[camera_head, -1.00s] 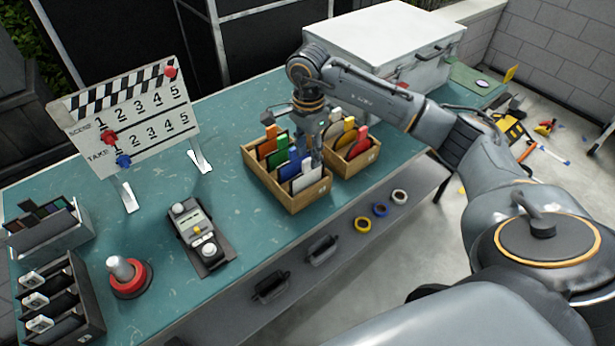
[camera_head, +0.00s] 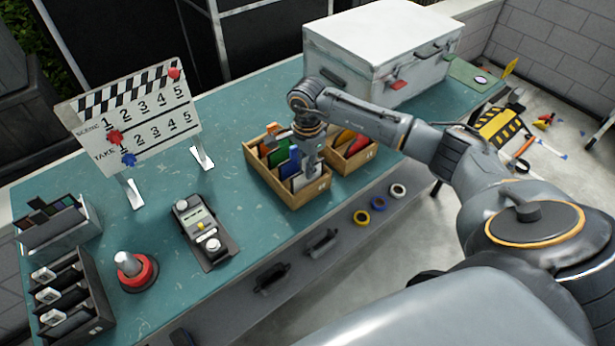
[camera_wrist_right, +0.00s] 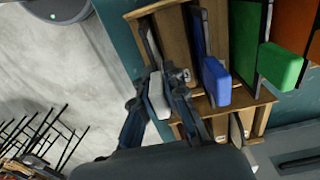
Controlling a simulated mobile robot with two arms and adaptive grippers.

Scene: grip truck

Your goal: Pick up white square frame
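The white square frame (camera_wrist_right: 158,96) stands in the near end of a wooden box; in the right wrist view its pale edge shows between my fingers. In the head view part of it (camera_head: 298,181) shows low in the box, beside my gripper. My right gripper (camera_head: 308,172) points down into this box. In the right wrist view its two dark fingers (camera_wrist_right: 159,98) lie on either side of the white frame, very close to it; whether they press on it cannot be told. My left gripper is not in view.
The wooden box (camera_head: 290,202) also holds blue (camera_wrist_right: 215,82), green (camera_wrist_right: 280,66) and orange frames. A second wooden box (camera_head: 348,169) with coloured frames stands close to its right. A white case (camera_head: 365,50) stands behind.

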